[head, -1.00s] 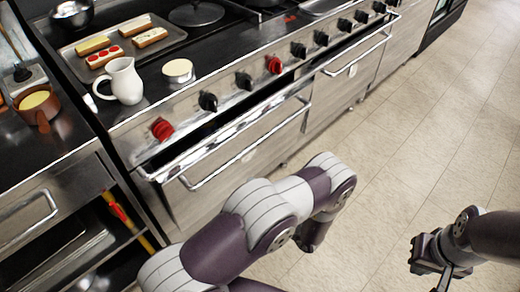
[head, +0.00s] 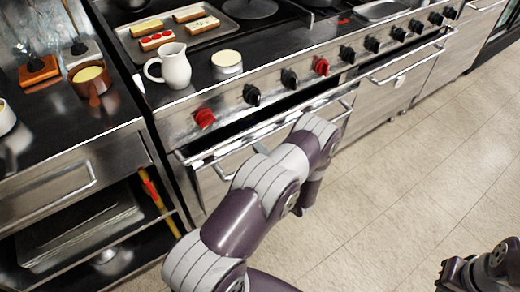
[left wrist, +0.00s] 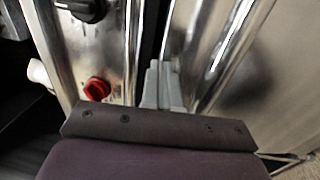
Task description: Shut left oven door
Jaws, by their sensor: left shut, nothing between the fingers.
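The left oven door (head: 212,188) stands below the control panel at the left of the range in the head view. Its top edge leans slightly outward, with a dark gap below the panel. My left arm hides much of its right part. My left gripper (head: 260,148) is mostly hidden behind that arm, near the door's top edge. In the left wrist view its grey fingers (left wrist: 163,85) are together and empty, between the knob panel and the door's chrome bar (left wrist: 225,60). I cannot tell if they touch the door. My right gripper (head: 455,274) is at the bottom right, cut off.
Red knobs (head: 205,118) and black knobs stick out from the panel. A white jug (head: 175,66), a round pot (head: 227,63) and a food tray (head: 227,27) stand on the range. An open-shelved counter (head: 60,165) is at the left. The tiled floor (head: 420,170) is clear.

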